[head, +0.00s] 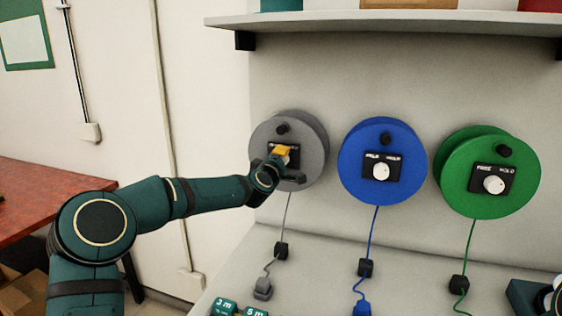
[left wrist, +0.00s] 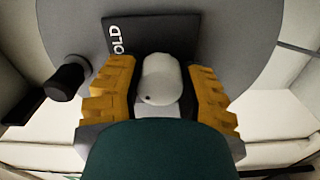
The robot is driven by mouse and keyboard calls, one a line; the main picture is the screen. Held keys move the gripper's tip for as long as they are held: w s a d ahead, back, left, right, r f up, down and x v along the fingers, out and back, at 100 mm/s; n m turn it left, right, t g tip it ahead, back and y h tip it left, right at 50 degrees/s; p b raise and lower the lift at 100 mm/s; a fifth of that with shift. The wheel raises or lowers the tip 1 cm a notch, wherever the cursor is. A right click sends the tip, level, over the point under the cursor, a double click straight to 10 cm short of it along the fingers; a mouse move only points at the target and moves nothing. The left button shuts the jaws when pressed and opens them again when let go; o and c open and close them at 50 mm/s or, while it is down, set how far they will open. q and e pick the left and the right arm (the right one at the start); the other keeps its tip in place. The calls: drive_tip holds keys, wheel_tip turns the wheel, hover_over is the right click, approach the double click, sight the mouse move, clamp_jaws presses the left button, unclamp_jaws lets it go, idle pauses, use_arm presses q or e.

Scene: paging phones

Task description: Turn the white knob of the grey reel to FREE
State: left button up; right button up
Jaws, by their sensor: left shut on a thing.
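The grey reel (head: 310,130) hangs on the wall panel at the left of three reels. Its dark label plate (left wrist: 150,32) shows the letters OLD in the wrist view; the FREE label is hidden. My left gripper (head: 283,154) is at the front of this reel. In the left wrist view its yellow fingers (left wrist: 160,92) are shut on the white knob (left wrist: 160,78), one on each side. The knob has a small dark dot near its lower end. I cannot tell which label it points to. My right gripper is not in view.
A black crank handle (left wrist: 68,78) sticks out of the grey reel beside the gripper. The blue reel (head: 357,190) and green reel (head: 460,190) hang to the right. A shelf (head: 400,22) is above, and cords hang below the reels. A red table (head: 50,200) stands at left.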

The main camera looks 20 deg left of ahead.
use_arm(q)
drive_tip(key=shift+d+n, duration=0.1)
drive_tip(key=shift+n, duration=1)
drive_tip(key=o, duration=1.2)
drive_tip(key=shift+w+d, duration=0.1)
drive_tip(key=shift+d, duration=0.05)
